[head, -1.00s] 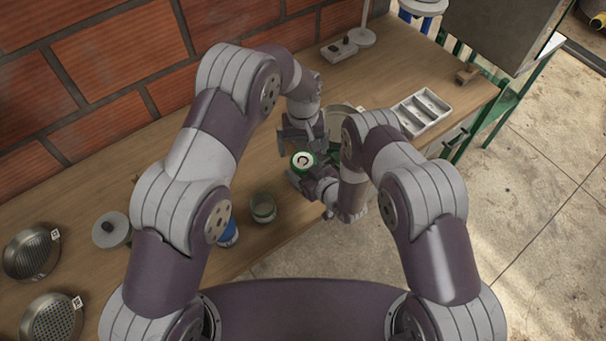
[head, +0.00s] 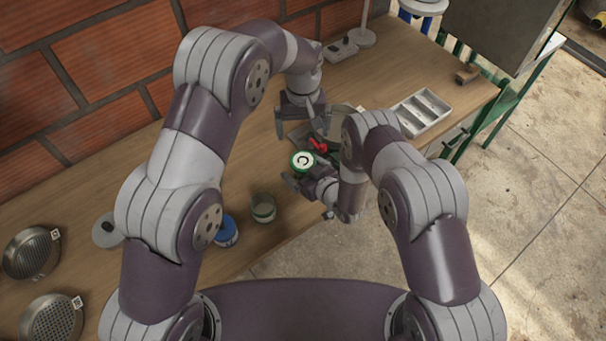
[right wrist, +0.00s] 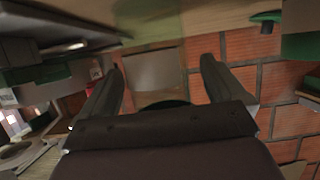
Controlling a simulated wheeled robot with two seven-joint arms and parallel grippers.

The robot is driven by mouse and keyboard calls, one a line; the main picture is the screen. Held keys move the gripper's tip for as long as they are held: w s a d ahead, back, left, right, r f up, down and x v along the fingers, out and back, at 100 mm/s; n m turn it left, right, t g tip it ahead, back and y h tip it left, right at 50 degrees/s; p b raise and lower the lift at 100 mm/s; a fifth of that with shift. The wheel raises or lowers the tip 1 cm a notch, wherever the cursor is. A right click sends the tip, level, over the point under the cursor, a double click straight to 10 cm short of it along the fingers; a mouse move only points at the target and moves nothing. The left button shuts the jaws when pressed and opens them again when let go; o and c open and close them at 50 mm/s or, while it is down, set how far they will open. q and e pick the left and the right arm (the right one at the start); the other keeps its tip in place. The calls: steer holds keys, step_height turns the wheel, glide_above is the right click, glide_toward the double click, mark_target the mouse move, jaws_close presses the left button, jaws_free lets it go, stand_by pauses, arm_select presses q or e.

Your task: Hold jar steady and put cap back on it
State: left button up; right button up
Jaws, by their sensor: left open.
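The cap (head: 302,161), white-topped with a dark curved mark and a green rim, sits over the jar near the table's front edge. The jar's body is mostly hidden below it in the head view. My right gripper (head: 306,182) is low at the jar, its fingers on the near side. In the right wrist view its two fingers (right wrist: 160,75) stand apart; whether they press on the jar is unclear. My left gripper (head: 298,118) is open and empty, pointing down behind and above the cap, clear of it.
A small red object (head: 318,144) lies behind the cap. An open glass jar (head: 263,208) and a blue-lidded container (head: 227,231) stand to the left. A grey compartment tray (head: 421,112) is on the right, with round sieves (head: 33,252) at far left. A brick wall (head: 90,85) backs the table.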

steer(key=b+v, duration=0.2)
steer(key=v, duration=1)
steer(key=shift+s+d+r, duration=0.2)
steer(key=shift+s, duration=0.05)
steer(key=shift+f, duration=0.1)
